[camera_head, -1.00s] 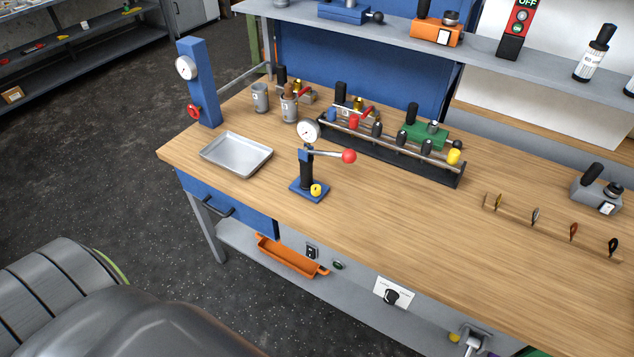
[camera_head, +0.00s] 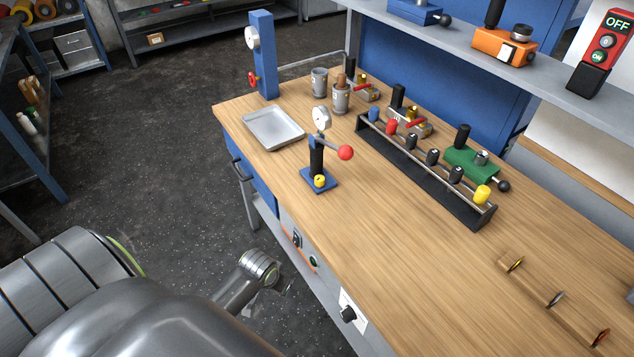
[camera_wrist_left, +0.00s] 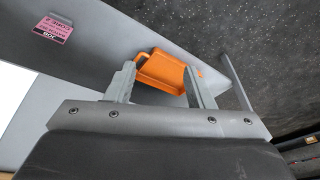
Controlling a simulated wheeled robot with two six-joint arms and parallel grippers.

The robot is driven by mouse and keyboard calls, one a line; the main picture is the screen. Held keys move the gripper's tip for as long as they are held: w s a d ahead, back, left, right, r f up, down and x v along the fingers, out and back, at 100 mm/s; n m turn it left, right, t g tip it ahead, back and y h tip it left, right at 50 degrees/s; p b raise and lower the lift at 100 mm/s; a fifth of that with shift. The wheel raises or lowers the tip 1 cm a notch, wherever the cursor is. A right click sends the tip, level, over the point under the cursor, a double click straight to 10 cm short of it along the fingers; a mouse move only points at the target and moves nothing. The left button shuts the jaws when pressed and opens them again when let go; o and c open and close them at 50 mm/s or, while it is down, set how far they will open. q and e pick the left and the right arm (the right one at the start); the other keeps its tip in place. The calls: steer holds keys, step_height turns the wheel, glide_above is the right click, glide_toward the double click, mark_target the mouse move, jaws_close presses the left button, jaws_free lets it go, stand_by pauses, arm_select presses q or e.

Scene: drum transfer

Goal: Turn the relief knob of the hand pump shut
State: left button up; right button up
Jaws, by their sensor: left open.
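The hand pump stands upright on the wooden bench in the head view, with a blue base (camera_head: 332,184), a black column (camera_head: 317,158), a round gauge (camera_head: 321,118) and a lever ending in a red ball (camera_head: 345,152). A small yellow knob (camera_head: 320,181) sits low at its front, which I take for the relief knob. My left gripper (camera_wrist_left: 162,82) is open and empty in the left wrist view, pointing toward the lower shelf, away from the pump. In the head view my left wrist is low in front of the bench, and the fingers cannot be made out. My right gripper does not show.
A metal tray (camera_head: 273,129) lies left of the pump and a black rack (camera_head: 420,170) of several handles stands to its right. A blue post (camera_head: 262,55) with a gauge is behind the tray. An orange bin (camera_wrist_left: 160,72) is below the bench.

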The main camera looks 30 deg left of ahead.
arm_select(q)
steer(key=w+r+t+b, duration=0.1)
steer(key=w+r, duration=0.5)
steer(key=r, duration=0.4)
steer(key=w+r+b, duration=0.1)
steer(key=w+r, duration=0.5)
steer(key=r, duration=0.4)
steer(key=n, duration=0.1)
glide_toward(319, 180)
steer(key=x, duration=0.9)
steer(key=shift+w+a+f, duration=0.1)
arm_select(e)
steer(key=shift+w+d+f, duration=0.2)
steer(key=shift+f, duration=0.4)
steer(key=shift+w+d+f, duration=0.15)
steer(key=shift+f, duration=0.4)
